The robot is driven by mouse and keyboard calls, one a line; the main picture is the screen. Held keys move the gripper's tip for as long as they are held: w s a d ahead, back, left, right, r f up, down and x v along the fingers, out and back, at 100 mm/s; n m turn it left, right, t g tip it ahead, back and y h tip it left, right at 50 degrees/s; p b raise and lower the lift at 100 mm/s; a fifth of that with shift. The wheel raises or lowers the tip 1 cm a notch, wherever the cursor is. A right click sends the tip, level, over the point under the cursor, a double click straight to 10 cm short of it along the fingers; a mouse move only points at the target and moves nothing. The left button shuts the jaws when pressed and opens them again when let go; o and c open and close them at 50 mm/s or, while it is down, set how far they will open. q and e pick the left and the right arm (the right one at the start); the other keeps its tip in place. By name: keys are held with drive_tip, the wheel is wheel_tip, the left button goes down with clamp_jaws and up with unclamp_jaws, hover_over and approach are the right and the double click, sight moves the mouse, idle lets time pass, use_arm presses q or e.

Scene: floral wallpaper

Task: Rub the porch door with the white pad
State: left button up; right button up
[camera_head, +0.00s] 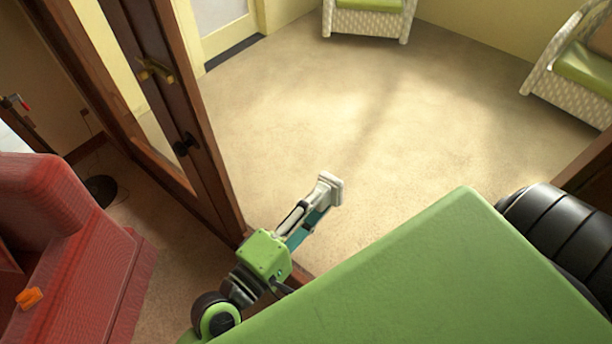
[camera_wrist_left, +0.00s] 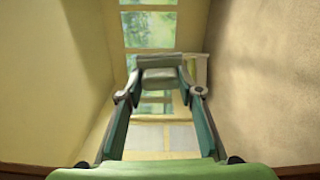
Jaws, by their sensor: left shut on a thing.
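The porch door (camera_head: 190,130) stands at the left of the head view, a dark brown wooden frame with a glass pane and a brass handle (camera_head: 155,70). My left gripper (camera_head: 318,204) is shut on the white pad (camera_head: 330,186), out over the beige floor to the right of the door's lower edge. The pad is apart from the door in the picture. In the left wrist view the pad (camera_wrist_left: 160,76) sits between the two fingertips (camera_wrist_left: 161,94). My right gripper is not in view.
A red armchair (camera_head: 80,250) with an orange object (camera_head: 29,298) on it stands at lower left. White wicker chairs with green cushions stand at the back (camera_head: 368,20) and right (camera_head: 570,75). The beige floor (camera_head: 400,120) between is clear.

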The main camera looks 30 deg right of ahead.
use_arm(q)
drive_tip(key=shift+s, duration=0.3)
drive_tip(key=shift+w+a+f+b, duration=0.1)
drive_tip(key=shift+w+a+b, duration=0.3)
drive_tip(key=shift+w, duration=0.65)
drive_tip(key=shift+w+a+r+b, duration=0.1)
drive_tip(key=shift+w+a+b, duration=0.15)
drive_tip(key=shift+w+b, duration=0.55)
drive_tip(key=shift+w+a+f+b, duration=0.1)
drive_tip(key=shift+w+a+b, duration=0.2)
drive_tip(key=shift+w, duration=0.95)
drive_tip(key=shift+w+a, duration=0.2)
drive_tip(key=shift+w, duration=0.35)
drive_tip(key=shift+w+a+b, duration=0.2)
drive_tip(key=shift+w+b, duration=0.25)
drive_tip(key=shift+w, duration=0.15)
drive_tip(key=shift+w+a+b, duration=0.2)
drive_tip(key=shift+w+b, duration=0.2)
drive_tip(key=shift+w, duration=0.15)
drive_tip(key=shift+w+a, duration=0.2)
drive_tip(key=shift+w, duration=0.3)
drive_tip(key=shift+w+a+b, duration=0.25)
drive_tip(key=shift+w+b, duration=0.35)
drive_tip(key=shift+w+a+b, duration=0.2)
drive_tip(key=shift+w+b, duration=0.35)
drive_tip(key=shift+w+a, duration=0.15)
drive_tip(key=shift+w, duration=0.3)
drive_tip(key=shift+s, duration=0.1)
